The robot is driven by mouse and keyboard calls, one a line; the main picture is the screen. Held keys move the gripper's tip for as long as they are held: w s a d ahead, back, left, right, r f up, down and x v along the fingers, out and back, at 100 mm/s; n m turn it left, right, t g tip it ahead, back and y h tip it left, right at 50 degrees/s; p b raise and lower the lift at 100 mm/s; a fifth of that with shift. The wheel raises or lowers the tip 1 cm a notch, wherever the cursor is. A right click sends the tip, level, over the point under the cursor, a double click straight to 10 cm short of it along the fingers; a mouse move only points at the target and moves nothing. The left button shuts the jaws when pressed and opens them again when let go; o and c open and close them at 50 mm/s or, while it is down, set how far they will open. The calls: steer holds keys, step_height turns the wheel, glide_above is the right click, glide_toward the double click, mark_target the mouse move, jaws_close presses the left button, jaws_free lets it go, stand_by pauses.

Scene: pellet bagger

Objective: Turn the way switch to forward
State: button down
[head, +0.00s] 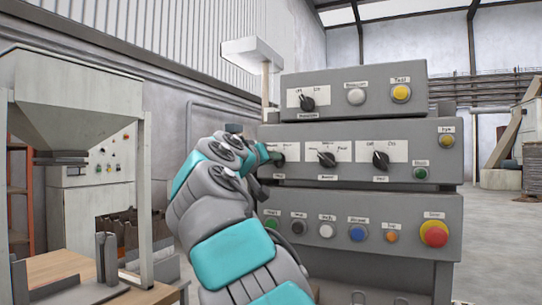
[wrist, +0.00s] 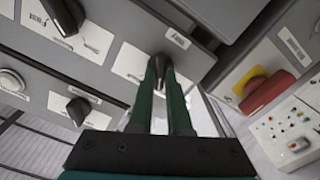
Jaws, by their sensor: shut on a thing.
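A grey control console (head: 350,176) stands in front of me with three black rotary switches in its middle row. My gripper (head: 272,157) is at the leftmost of these, and my arm and hand hide most of that switch and its plate. In the wrist view my gripper (wrist: 160,68) has its green fingers shut on this black rotary switch (wrist: 158,60), in front of a white plate. The fingers cover its handle, so its pointing direction cannot be told. Its small label (wrist: 178,38) is too blurred to read, so I cannot confirm it is the way switch.
The middle switch (head: 327,159) and right switch (head: 380,159) sit close to the right. An upper box has another switch (head: 307,103). Below is a row of buttons with a red emergency stop (head: 434,233). A hopper (head: 70,100) stands left; a wooden table (head: 70,266) is lower left.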

steer(key=shift+r+n, duration=0.1)
steer(key=shift+n, duration=0.3)
steer(key=c, duration=0.9)
jaws_free()
steer(key=shift+o, duration=0.2)
steer(key=b+v, duration=0.1)
steer(key=v, duration=0.6)
steer(key=shift+s+a, duration=0.2)
steer(key=shift+s, duration=0.15)
steer(key=shift+d, duration=0.1)
